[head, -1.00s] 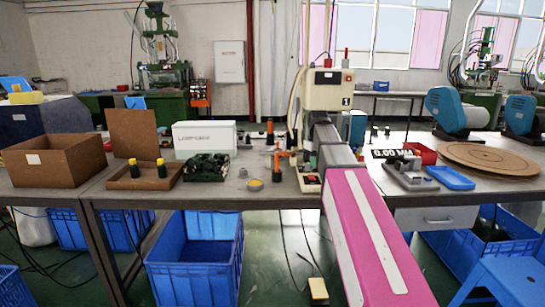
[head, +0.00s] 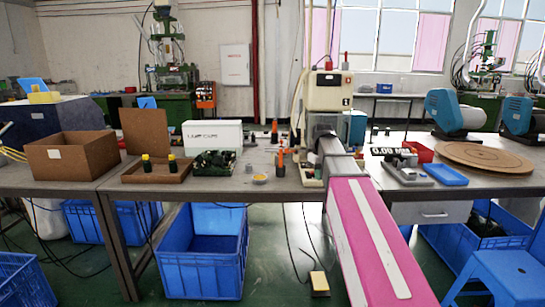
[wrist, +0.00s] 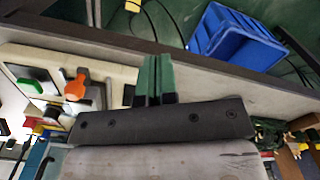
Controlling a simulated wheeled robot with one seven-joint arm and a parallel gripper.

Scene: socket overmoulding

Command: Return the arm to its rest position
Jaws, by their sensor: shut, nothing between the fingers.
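My arm (head: 362,235), with a pink link and a white stripe, reaches from the bottom right of the head view to the workbench (head: 262,182). Its grey far end is in front of the cream press machine (head: 328,92). My gripper itself is hidden behind the arm there. In the wrist view my gripper (wrist: 154,62) shows two green fingers side by side and touching, with nothing between them. They point over the bench edge, with the floor and a blue crate (wrist: 232,38) beyond. An orange-topped part (wrist: 76,86) is to the left of the fingers.
A brown box (head: 75,157), a wooden tray with bottles (head: 157,175) and a white box (head: 212,134) stand on the left. A blue tray (head: 446,175) and round board (head: 484,157) are on the right. A blue stool (head: 505,265) stands at front right.

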